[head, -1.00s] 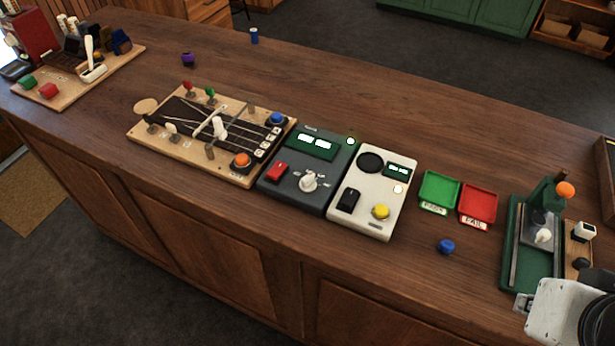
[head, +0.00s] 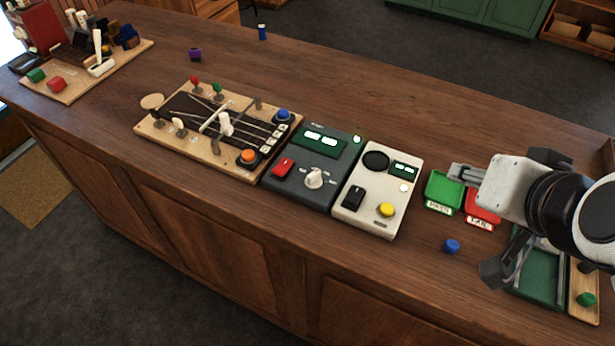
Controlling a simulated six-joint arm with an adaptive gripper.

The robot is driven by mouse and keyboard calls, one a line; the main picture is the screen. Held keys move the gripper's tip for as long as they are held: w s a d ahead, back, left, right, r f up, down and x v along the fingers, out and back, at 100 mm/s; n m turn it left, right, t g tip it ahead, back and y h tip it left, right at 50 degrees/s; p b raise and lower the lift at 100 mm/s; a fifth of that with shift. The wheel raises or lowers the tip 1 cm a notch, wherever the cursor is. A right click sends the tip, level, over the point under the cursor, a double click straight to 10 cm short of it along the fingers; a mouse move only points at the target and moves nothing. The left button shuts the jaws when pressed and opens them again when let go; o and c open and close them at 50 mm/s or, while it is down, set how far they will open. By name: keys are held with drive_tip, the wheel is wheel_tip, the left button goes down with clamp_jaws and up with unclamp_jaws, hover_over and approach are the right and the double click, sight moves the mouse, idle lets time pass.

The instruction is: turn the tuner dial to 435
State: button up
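A dark grey box (head: 340,190) with a white pointer dial (head: 314,178) sits mid-counter; it looks like the tuner. It has a red rocker switch (head: 283,167), a lit display (head: 320,138) and a green lamp at its top right corner. The display's digits are too small to read, and the dial's exact setting cannot be told. My gripper (head: 471,225) is at the right, above the counter, with its two fingers spread wide and nothing between them. It is well to the right of the dial, apart from it.
A cream box (head: 356,222) with a yellow button adjoins the grey box. Green (head: 443,191) and red (head: 484,208) trays and a blue knob (head: 452,246) lie near my gripper. A string board (head: 158,147) stands left. A green fixture (head: 540,272) is partly behind my arm.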

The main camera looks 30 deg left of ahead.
drive_tip(key=w+a+m+t, duration=0.25)
drive_tip(key=w+a, duration=0.45)
drive_tip(key=a, duration=0.5)
drive_tip(key=w+a+m+t, duration=0.25)
drive_tip(key=w+a, duration=0.45)
drive_tip(key=a, duration=0.6)
drive_tip(key=t+h, duration=0.4)
drive_tip(key=h, duration=0.6)
approach(308, 179)
drive_tip(key=shift+x, duration=1)
drive_tip(key=shift+w+r, duration=0.1)
drive_tip(key=shift+r, duration=0.05)
drive_tip(key=shift+x, duration=3.85)
drive_tip(key=shift+c, duration=0.4)
clamp_jaws()
